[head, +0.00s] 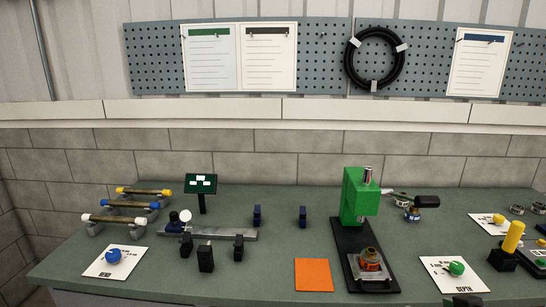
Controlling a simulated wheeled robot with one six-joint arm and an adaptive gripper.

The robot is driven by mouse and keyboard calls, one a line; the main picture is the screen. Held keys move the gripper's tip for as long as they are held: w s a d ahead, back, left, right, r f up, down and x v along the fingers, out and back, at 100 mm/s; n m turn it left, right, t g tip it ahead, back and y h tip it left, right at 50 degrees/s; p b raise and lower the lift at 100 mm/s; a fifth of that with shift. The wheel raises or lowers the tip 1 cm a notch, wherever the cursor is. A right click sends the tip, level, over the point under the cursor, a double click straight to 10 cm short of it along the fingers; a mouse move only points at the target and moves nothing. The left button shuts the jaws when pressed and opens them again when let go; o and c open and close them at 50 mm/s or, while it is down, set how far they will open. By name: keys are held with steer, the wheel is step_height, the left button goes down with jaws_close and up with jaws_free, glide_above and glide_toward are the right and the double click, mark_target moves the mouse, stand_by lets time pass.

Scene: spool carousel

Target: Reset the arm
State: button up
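Neither my arm nor my gripper can be made out in the head view, so its pose and fingers are not shown. The view shows a green workbench (275,277) against a block wall. A green press (354,196) on a black base stands right of centre, with a brass-coloured round part (370,257) in the fixture under it.
An orange square (314,275) lies left of the press. A rack of capped rods (127,205), a small screen (201,184) and a metal rail (215,234) with dark blocks stand at left. White cards with a blue knob (113,256) and green knob (456,268) flank them.

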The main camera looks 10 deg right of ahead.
steer(key=s+a+f+m+t, duration=0.1)
steer(key=s+a+f, duration=0.3)
steer(key=a+f, duration=0.4)
steer(key=s+a+f+m+t, duration=0.1)
steer(key=s+a+f, duration=0.2)
steer(key=a+f, duration=0.45)
steer(key=s+a+n+t, duration=0.1)
steer(key=s+a, duration=0.2)
steer(key=s, duration=0.8)
steer(key=s+a+n+t+y, duration=0.1)
steer(key=s+a, duration=0.3)
steer(key=s, duration=0.8)
steer(key=shift+s+n, duration=0.15)
steer(key=shift+n, duration=0.35)
steer(key=shift+f, duration=0.1)
